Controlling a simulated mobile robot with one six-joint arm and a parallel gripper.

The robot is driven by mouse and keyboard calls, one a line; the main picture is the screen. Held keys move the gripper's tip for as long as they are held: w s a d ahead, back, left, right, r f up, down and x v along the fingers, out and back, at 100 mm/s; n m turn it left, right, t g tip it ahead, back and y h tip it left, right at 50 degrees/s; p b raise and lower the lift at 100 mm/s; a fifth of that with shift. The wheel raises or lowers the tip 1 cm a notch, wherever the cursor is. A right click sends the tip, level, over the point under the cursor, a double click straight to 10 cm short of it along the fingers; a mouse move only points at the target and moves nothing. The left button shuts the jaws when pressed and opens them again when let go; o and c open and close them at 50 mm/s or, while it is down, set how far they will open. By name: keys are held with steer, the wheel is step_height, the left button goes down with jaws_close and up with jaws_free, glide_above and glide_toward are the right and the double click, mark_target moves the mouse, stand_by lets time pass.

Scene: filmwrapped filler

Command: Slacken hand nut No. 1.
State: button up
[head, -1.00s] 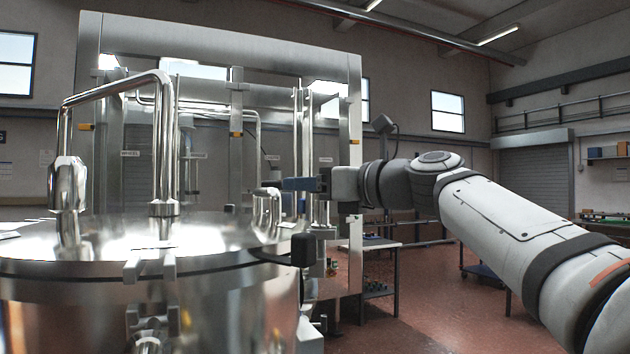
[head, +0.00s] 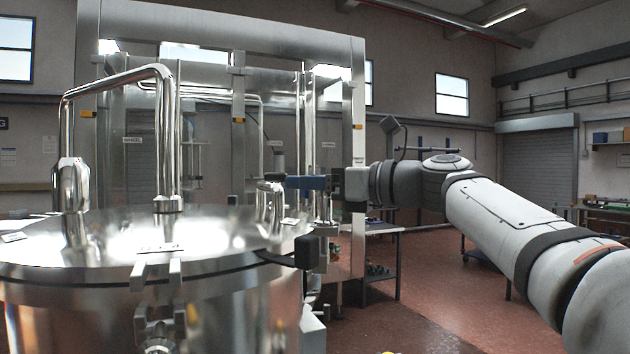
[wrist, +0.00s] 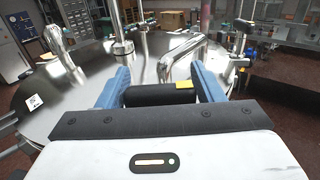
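A steel vessel lid (head: 110,258) fills the left of the head view. At its front rim sits a metal clamp (head: 158,272) with a bolt fitting below it. A black knob (head: 307,252) stands at the lid's right edge. I cannot tell which fitting is hand nut No. 1. My gripper (head: 303,183) is above and behind the black knob, near the lid's short bent pipe (head: 268,205). In the wrist view its blue fingers (wrist: 160,88) are spread. A black bar (wrist: 160,96) shows between them; I cannot tell whether it is part of my gripper.
A tall bent pipe (head: 165,140) rises from the lid. A steel frame (head: 357,150) stands behind the vessel and my gripper. A bench (head: 385,232) stands at the back right. Red floor (head: 420,300) is open on the right.

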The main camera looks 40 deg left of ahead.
steer(key=o, duration=0.3)
steer(key=shift+o, duration=0.2)
steer(key=w+d+b, duration=0.1)
steer(key=d, duration=0.6)
steer(key=shift+d, duration=0.4)
steer(key=shift+r, duration=0.1)
